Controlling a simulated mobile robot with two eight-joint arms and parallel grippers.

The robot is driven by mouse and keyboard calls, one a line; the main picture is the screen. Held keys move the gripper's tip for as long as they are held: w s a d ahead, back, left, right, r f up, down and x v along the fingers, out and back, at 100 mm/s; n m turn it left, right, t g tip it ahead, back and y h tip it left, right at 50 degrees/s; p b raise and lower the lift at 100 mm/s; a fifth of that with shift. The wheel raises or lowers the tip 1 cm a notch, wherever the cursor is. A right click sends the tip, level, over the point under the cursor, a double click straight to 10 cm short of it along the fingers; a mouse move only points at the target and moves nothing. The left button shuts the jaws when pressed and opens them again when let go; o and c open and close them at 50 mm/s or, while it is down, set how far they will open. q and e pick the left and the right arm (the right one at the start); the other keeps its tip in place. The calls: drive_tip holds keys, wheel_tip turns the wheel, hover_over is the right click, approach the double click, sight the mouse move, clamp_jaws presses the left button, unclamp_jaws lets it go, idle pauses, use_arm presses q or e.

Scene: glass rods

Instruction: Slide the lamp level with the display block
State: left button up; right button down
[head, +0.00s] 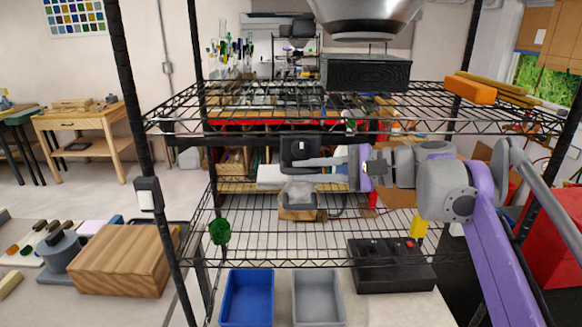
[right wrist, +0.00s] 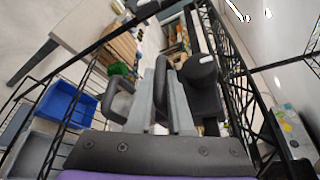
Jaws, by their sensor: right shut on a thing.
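A dark lamp (head: 298,148) sits at the front of the shelf unit, just below the upper wire shelf. My right gripper (head: 312,162) reaches in from the right and is shut on it. In the right wrist view the lamp's dark rounded body (right wrist: 202,72) shows beside the grey fingers (right wrist: 160,95). A tan block (head: 298,213), which looks like the display block, stands on the lower wire shelf with a clear, shiny piece on top. In the head view the lamp appears roughly above this block; depth is hard to judge. My left gripper is out of view.
A black box (head: 365,73) and an orange block (head: 470,89) lie on the upper shelf. A green object (head: 220,231) stands at the lower shelf's left front. Blue (head: 247,298) and grey (head: 318,299) bins and a black control box (head: 390,266) are at the front. Wire shelves and posts enclose the arm's space.

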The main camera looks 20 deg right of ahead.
drive_tip(key=shift+f, duration=0.25)
drive_tip(key=c, duration=1.1)
unclamp_jaws()
drive_tip(key=shift+r, duration=0.1)
drive_tip(key=shift+d, duration=0.15)
drive_tip(key=shift+s+d+r, duration=0.1)
drive_tip(key=shift+s+d, duration=0.1)
drive_tip(key=shift+d, duration=0.1)
drive_tip(key=v, duration=1)
drive_tip(key=shift+a, duration=0.1)
